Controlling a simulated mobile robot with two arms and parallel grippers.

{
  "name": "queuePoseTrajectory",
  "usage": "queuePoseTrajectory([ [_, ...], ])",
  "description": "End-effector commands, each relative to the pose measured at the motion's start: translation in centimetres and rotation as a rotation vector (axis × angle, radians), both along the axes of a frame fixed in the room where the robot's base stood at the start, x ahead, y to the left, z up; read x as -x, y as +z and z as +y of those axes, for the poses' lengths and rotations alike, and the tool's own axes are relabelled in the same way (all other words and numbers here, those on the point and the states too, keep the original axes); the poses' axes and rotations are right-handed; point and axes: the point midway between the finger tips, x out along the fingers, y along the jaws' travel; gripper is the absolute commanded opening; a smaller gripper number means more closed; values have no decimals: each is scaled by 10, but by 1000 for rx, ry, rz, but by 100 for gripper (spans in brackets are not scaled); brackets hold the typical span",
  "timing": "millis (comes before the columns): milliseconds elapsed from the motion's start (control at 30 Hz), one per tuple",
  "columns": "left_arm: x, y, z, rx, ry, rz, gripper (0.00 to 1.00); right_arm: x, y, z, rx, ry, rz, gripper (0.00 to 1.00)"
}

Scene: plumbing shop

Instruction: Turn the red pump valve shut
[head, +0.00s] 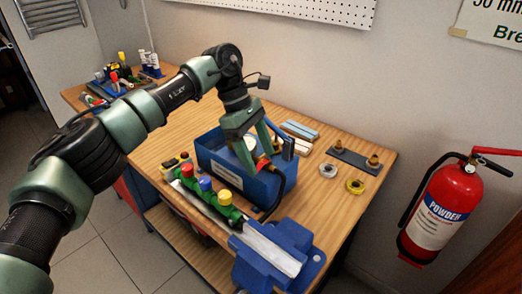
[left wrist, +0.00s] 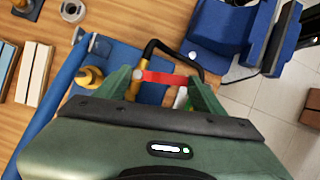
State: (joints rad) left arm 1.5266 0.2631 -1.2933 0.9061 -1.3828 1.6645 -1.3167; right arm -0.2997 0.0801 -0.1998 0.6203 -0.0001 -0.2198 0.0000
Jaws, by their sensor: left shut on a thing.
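The blue pump (head: 275,188) sits on the wooden bench, with an open box-shaped tank and a blue bar across it. My left gripper (head: 263,155) reaches down over it from above. In the left wrist view the red pump valve (left wrist: 165,78) is a flat red lever on a brass fitting (left wrist: 133,88). It lies between the fingertips of my left gripper (left wrist: 166,84), which is shut on it. In the head view the fingers largely hide the valve. My right gripper is in neither view.
A pipe manifold with red, blue and yellow knobs (head: 206,184) lies left of the pump, beside a blue vise (head: 295,236). A black hose (left wrist: 180,48) curves close to the fingers. Rings and a plate with brass fittings (head: 353,160) lie to the right.

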Motion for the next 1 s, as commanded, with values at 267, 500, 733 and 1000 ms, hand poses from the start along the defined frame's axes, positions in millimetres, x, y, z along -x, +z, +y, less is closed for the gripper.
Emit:
queuePoseTrajectory([
  [267, -4, 3, 3, 0, -152, -2, 28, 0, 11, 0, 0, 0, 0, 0],
  [500, -6, 2, 4, 0, -213, -4, 28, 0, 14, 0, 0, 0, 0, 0],
  [733, -7, 2, 5, 0, -226, -6, 28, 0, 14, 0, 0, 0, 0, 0],
  [1000, -7, 2, 5, 0, -226, -7, 74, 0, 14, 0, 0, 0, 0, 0],
])
